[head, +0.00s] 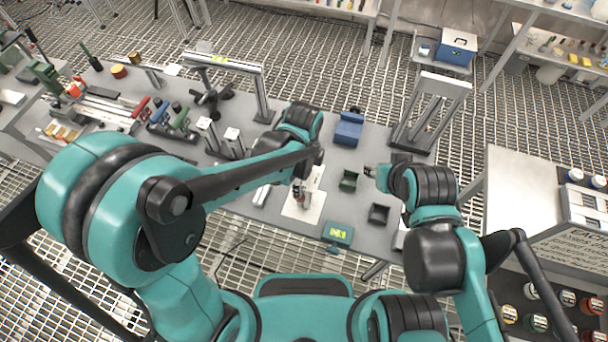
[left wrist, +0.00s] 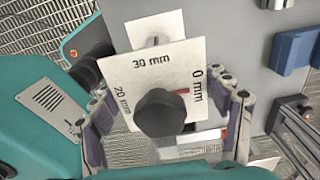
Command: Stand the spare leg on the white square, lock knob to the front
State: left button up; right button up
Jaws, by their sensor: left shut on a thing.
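The white square (head: 291,211) lies on the grey table near its front edge, partly hidden by my left gripper. My left gripper (head: 304,184) is above it, shut on the spare leg (head: 301,198). In the left wrist view, the fingers (left wrist: 165,122) stand on both sides of the leg's pale top plate (left wrist: 152,79), marked 30 mm, 20 mm and 0 mm. A black knob (left wrist: 160,112) shows on this plate. Whether the leg's foot touches the square is hidden. My right gripper (head: 371,171) is small in view beside a dark green bin; its opening is unclear.
Two other legs with white tops (head: 232,133) stand left of my left gripper. A dark green bin (head: 348,181), a black bin (head: 379,214), a blue block (head: 348,130) and a green box (head: 338,233) are to the right. A metal frame (head: 263,95) stands behind.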

pick_arm(q)
jog(key=shift+f, duration=0.2)
jog(key=o, duration=2)
jog(key=shift+o, duration=0.2)
notch_tip(320, 180, up, 12)
jog(key=shift+s, duration=0.1)
jog(key=shift+a+n+b, duration=0.3)
jog(key=shift+a, duration=0.05)
jog(key=s+a+f+n+t+b, duration=0.2)
jog(key=a+n+t+b, duration=0.1)
jog(key=a+n, duration=0.5)
jog(key=s+a+f+n+t+b, duration=0.3)
jog(key=a+n, duration=0.6)
jog(key=n, duration=0.4)
jog(key=shift+f+t, duration=0.3)
jog(key=shift+t, duration=0.2)
